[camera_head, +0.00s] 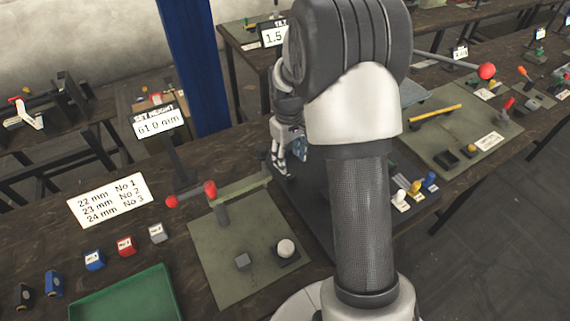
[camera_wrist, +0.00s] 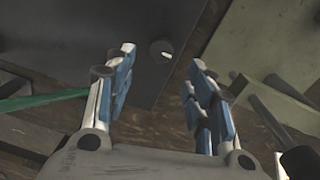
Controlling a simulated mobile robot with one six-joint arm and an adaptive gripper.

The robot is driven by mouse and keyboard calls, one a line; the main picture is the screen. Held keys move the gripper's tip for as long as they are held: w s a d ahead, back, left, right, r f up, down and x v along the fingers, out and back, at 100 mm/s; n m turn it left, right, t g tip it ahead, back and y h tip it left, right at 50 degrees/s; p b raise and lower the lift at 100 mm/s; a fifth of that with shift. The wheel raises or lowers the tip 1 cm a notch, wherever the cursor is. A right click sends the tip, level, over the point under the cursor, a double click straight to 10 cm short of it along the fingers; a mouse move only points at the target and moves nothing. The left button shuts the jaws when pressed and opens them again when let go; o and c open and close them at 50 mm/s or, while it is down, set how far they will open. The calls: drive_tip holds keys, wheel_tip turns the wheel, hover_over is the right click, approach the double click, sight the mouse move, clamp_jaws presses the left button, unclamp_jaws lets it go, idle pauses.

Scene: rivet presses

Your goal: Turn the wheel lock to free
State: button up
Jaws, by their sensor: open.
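I cannot make out the wheel lock for certain in either view; my arm hides much of the middle of the bench. My gripper (camera_head: 279,160) is over the bench, beside the dark press base (camera_head: 313,213). In the wrist view my gripper (camera_wrist: 160,65) is open, with nothing between its fingers. Beyond the fingertips lies a dark plate (camera_wrist: 95,30) with a small round dark part (camera_wrist: 162,50) on it. White, yellow and blue small levers (camera_head: 415,188) with labels stand on the dark base, right of my arm.
Left of my arm are a green mat (camera_head: 215,275) with a white knob (camera_head: 286,248), a red-ended handle (camera_head: 190,194), and a green tray (camera_head: 125,300). A blue post (camera_head: 190,65) and a "61.0 mm" sign (camera_head: 158,122) stand behind. Another green mat (camera_head: 440,130) lies right.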

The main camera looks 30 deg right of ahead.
sight(291, 174)
drive_tip(key=f, duration=0.2)
drive_tip(key=f+b, duration=0.1)
drive_tip(key=f, duration=0.1)
drive_tip(key=f+b, duration=0.1)
drive_tip(key=f, duration=0.1)
drive_tip(key=shift+s+d+f, duration=0.1)
drive_tip(key=shift+s+f, duration=0.2)
drive_tip(key=shift+f, duration=0.1)
drive_tip(key=shift+c, duration=0.5)
drive_tip(key=c, duration=1)
drive_tip(key=shift+r+n, duration=0.1)
drive_tip(key=shift+n, duration=0.2)
drive_tip(key=shift+n+p, duration=0.8)
drive_tip(key=shift+n, duration=0.3)
drive_tip(key=shift+n+p, duration=0.6)
drive_tip(key=shift+n, duration=0.9)
